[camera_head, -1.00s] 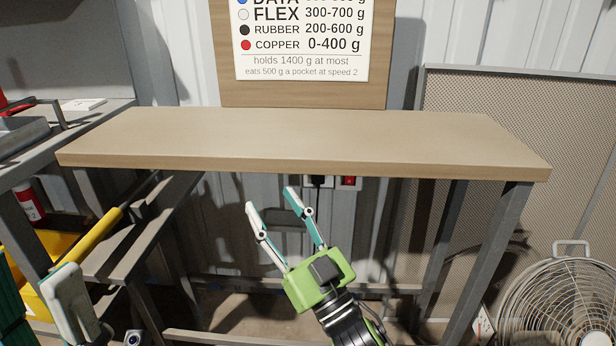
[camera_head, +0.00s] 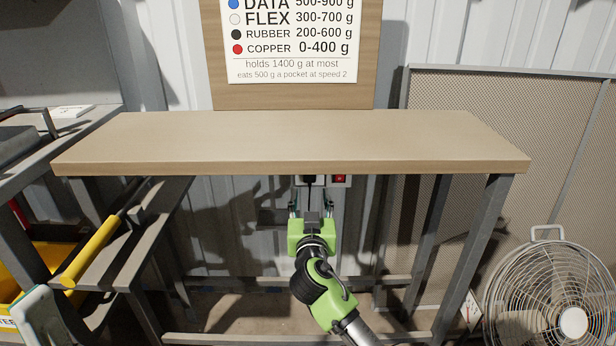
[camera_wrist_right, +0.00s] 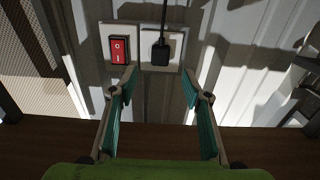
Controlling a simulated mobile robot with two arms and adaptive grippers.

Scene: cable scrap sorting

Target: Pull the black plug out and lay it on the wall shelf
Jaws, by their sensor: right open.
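The black plug (camera_wrist_right: 160,52) sits in a white wall socket, with its cord running to the top edge of the right wrist view. In the head view the plug (camera_head: 309,181) shows just under the wooden top's front edge. My right gripper (camera_head: 311,204) is open and empty, pointing at the socket. In the wrist view its fingertips (camera_wrist_right: 158,75) stand either side of the plug's line, apart from it. A small dark ledge (camera_head: 271,217), possibly the wall shelf, shows left of the gripper.
A red switch (camera_wrist_right: 120,49) is beside the plug. The bare wooden top (camera_head: 290,145) overhangs the socket, its grey legs either side. A yellow-handled tool (camera_head: 92,252) lies at left, and a fan (camera_head: 555,300) stands at right.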

